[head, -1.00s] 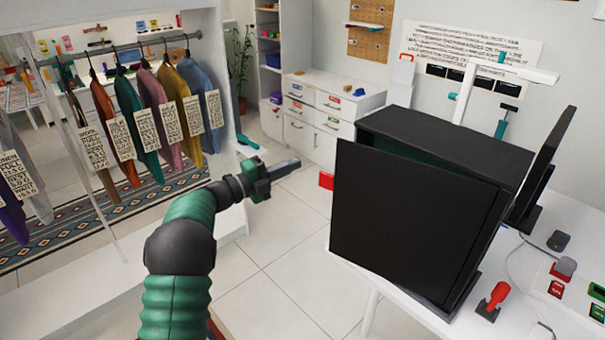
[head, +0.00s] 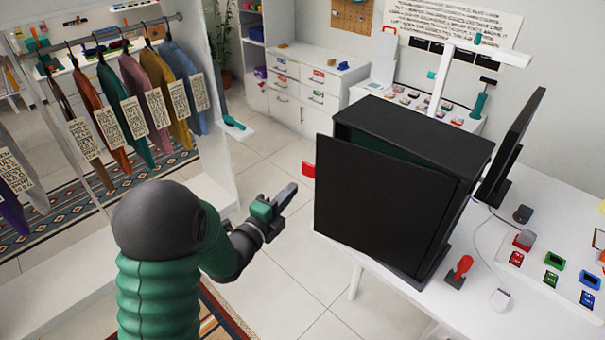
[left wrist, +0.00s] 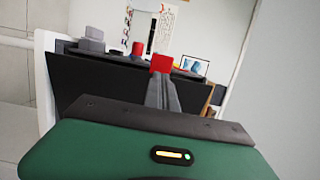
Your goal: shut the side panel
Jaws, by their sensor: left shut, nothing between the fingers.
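The side panel (head: 375,205) is a large flat black sheet on the near-left face of the black computer case (head: 420,128). It stands ajar: a dark green gap shows along its top edge, wider towards the left. My left gripper (head: 292,190) is to the left of the panel, apart from it in the head view, with its fingers shut and empty, pointing up and right. The shut grey fingers also show in the left wrist view (left wrist: 162,95). My right gripper is not in view.
The case stands on a white table (head: 540,255) with a monitor (head: 515,150) behind it and a red-handled stamp (head: 459,270) near its front. An open wardrobe (head: 215,120) with hanging clothes is at the left. Floor shows between wardrobe and table.

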